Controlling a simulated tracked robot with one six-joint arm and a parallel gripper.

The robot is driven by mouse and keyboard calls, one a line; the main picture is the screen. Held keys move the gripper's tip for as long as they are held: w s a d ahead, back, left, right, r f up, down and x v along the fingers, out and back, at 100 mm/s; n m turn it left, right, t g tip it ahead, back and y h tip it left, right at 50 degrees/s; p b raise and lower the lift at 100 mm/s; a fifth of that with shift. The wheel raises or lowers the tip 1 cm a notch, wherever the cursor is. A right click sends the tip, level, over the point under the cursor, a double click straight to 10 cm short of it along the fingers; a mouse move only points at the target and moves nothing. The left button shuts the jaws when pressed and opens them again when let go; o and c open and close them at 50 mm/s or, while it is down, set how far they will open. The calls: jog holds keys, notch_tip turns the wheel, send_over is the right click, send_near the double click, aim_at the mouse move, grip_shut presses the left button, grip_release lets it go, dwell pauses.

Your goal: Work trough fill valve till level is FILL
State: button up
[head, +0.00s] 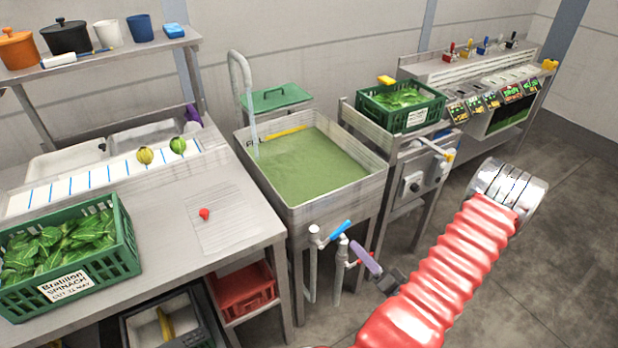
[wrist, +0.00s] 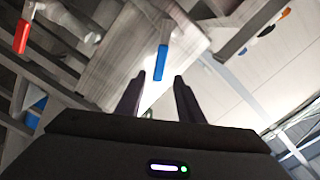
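The steel trough (head: 379,182) holds murky green water (head: 305,170). A yellow line (head: 290,132) with lettering at its left end shows on the trough's back wall, just above the water. A blue valve handle (head: 341,231) sits on pipework below the trough's front rim. A red handle (head: 355,263) on the neighbouring pipe is mostly hidden by my gripper (head: 360,250). In the wrist view my gripper (wrist: 157,95) is open and empty, and the blue handle (wrist: 160,62) appears ahead between its fingertips, apart from them. The red handle (wrist: 21,36) is at upper left there.
A worktop (head: 150,235) with a spinach crate (head: 92,275) stands left of the trough. Another green crate (head: 425,118) stands on a stand to the right. A red bin (head: 243,290) sits under the worktop. The floor (head: 560,230) at right is clear.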

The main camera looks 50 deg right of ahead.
jog(key=w+a+r+n+y, duration=0.1)
jog(key=w+a+r+y, duration=0.2)
jog(key=w+a+r+n+y, duration=0.1)
jog(key=w, duration=0.1)
jog(key=shift+w+a+r+n+t+y, duration=0.15)
jog(key=shift+w+r+n+t+y, duration=0.15)
jog(key=shift+y, duration=0.1)
jog(key=shift+c, duration=0.3)
jog(key=w+a+r+n+g+y, duration=0.2)
jog(key=a+r+n+g+y, duration=0.15)
jog(key=a, duration=0.55)
jog(key=w+a+r+n+g+y, duration=0.1)
jog(key=a+r+n+g+y, duration=0.3)
jog(key=a, duration=0.5)
jog(key=w+a+r+n+g+y, duration=0.25)
jog(key=a+r+g, duration=0.3)
jog(key=a, duration=0.35)
jog(key=s+a+r+n+h, duration=0.1)
jog(key=s+a+r+h, duration=0.1)
jog(key=a+r+h, duration=0.2)
jog(key=s+a+r+n+h, duration=0.1)
jog(key=s+a+r+h, duration=0.1)
jog(key=r+h, duration=0.3)
jog(key=shift+s+a+r+t+h, duration=0.35)
jog(key=shift+a+r, duration=0.55)
jog(key=shift+r, duration=1)
jog(key=shift+s, duration=0.2)
